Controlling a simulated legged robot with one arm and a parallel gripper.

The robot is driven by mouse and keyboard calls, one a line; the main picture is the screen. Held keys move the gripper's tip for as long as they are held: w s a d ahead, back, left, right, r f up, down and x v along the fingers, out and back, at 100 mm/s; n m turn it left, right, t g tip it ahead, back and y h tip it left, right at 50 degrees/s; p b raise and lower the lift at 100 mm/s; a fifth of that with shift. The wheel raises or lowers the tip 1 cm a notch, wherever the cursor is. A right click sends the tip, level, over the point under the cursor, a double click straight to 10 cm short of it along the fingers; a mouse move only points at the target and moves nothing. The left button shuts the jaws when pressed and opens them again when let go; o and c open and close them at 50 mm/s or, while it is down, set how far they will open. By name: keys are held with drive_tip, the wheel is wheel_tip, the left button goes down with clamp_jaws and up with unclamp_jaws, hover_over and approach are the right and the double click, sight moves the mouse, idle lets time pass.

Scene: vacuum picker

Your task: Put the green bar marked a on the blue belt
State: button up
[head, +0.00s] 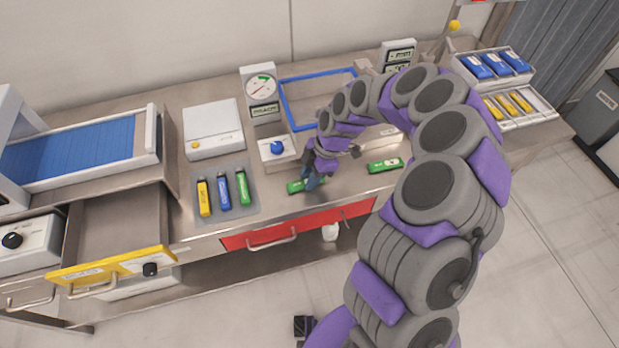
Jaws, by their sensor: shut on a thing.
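My gripper (311,181) is low over the front of the bench, shut on a green bar (294,187). The bar lies flat at bench-top height, and the fingers hide part of it. A second green bar (385,165) lies on the bench to the right. A third green bar (242,187) lies on a grey mat beside a yellow and a blue bar. The letters on the green bars are too small to read. The blue belt (75,152) is at the far left, in a pale metal frame, with nothing visible on it.
The grey mat (249,211), a blue-knobbed box (277,150), a white scale-like box (213,130) and an open yellow-fronted drawer (110,266) lie between my gripper and the belt. A dial gauge (261,88) and blue frame (289,105) stand behind. Trays of blue and yellow bars are at right.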

drive_tip(key=shift+r, duration=0.1)
drive_tip(key=shift+f, duration=0.25)
drive_tip(key=o, duration=1)
drive_tip(key=shift+r, duration=0.1)
drive_tip(key=shift+p, duration=0.4)
